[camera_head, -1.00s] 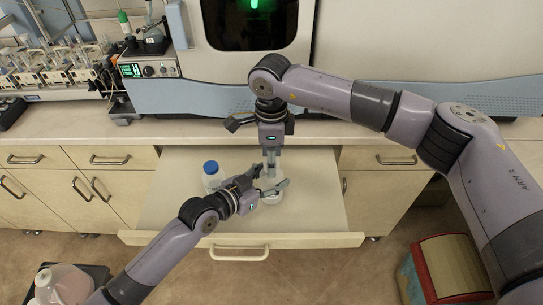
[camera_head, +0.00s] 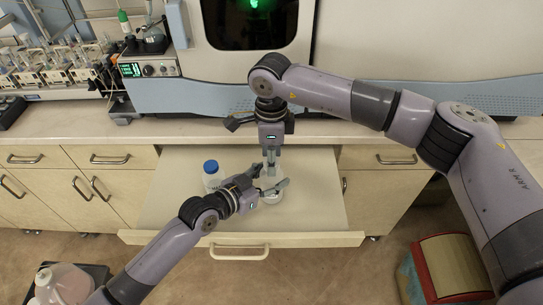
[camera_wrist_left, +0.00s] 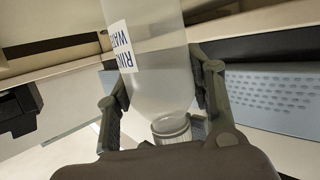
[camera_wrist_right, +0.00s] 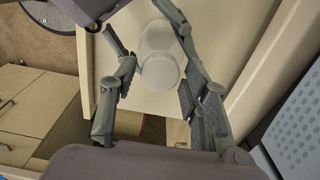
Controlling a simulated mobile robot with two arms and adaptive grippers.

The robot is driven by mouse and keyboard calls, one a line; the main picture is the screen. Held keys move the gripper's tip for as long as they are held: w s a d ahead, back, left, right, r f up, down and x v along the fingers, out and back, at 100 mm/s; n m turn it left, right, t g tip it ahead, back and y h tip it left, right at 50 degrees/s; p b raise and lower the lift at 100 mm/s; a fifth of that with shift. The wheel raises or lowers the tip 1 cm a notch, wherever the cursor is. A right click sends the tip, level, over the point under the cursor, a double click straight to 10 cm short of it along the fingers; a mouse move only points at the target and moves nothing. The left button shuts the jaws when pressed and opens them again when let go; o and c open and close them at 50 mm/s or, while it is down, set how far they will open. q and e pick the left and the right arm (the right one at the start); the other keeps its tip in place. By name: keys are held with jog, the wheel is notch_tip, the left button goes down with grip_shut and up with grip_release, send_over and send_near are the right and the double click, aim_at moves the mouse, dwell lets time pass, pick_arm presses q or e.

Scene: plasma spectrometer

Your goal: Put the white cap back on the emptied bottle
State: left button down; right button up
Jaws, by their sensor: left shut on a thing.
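A translucent bottle (camera_wrist_left: 155,60) labelled with partly visible rinse-water text is held between the fingers of my left gripper (camera_wrist_left: 165,85). A white ribbed cap (camera_wrist_left: 171,127) shows at its neck. In the head view my left gripper (camera_head: 270,187) is around this bottle (camera_head: 271,198), over the open drawer. My right gripper (camera_head: 271,165) points down just above it. In the right wrist view, the round white cap (camera_wrist_right: 160,72) sits at the mouth end of the bottle (camera_wrist_right: 159,37), between the spread fingers of my right gripper (camera_wrist_right: 158,82). Finger contact with the cap cannot be told.
A blue-capped bottle (camera_head: 211,174) stands in the drawer (camera_head: 318,205), left of the grippers. The counter edge (camera_head: 350,130) and the instrument (camera_head: 215,95) are behind. The drawer's right side is clear. A red-rimmed bin (camera_head: 448,265) stands on the floor at right.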

jog(key=shift+o, duration=1.2)
notch_tip(320, 180, up, 12)
pick_arm(q)
jog(key=c, duration=0.7)
grip_release()
